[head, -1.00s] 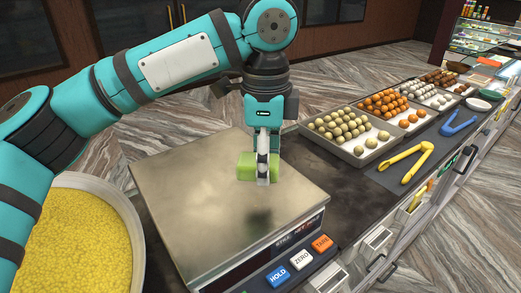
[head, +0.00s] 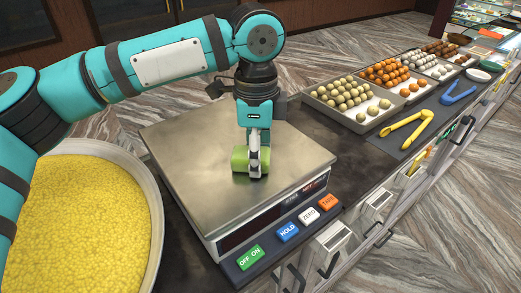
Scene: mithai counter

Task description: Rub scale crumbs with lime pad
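The lime-green pad (head: 239,158) is in my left gripper (head: 256,170), whose fingers are shut on it with the tips pointing down. The pad is over the middle of the scale's steel plate (head: 195,180), at or just above its surface; I cannot tell if it touches. The fingers hide part of the pad. The plate looks smooth with dull streaks, and I cannot make out separate crumbs on it. My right gripper is not in view.
A large bowl of yellow grains (head: 157,200) stands left of the scale. Button keys (head: 288,232) line the scale's front. To the right are a tray of round sweets (head: 318,104), yellow tongs (head: 405,131) and blue tongs (head: 457,95). Dark counter shows between scale and tongs.

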